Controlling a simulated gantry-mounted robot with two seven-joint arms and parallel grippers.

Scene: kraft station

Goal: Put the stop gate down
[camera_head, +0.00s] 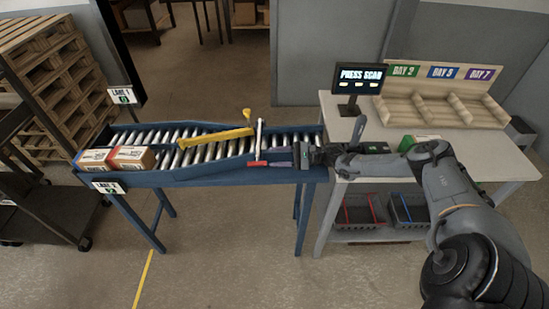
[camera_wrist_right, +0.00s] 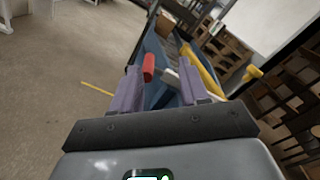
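The stop gate appears as a pale bar (camera_head: 259,138) with a red handle (camera_head: 257,163) at its near end, at the right part of the roller conveyor. Whether the gate is raised or lowered is hard to tell. In the right wrist view the red handle (camera_wrist_right: 149,68) lies ahead between the finger lines, closer to the left finger, with a pale rod beside it. My right gripper (camera_head: 276,156) reaches in from the right, just beside the handle. Its purple fingers (camera_wrist_right: 160,82) are apart, with nothing clearly gripped. My left gripper is not in view.
A yellow diverter arm (camera_head: 215,138) lies across the rollers. Two boxes (camera_head: 132,157) sit at the conveyor's left end. The blue conveyor rail (camera_head: 210,174) runs below my gripper. The workbench (camera_head: 470,165) with a screen (camera_head: 358,79) stands at right.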

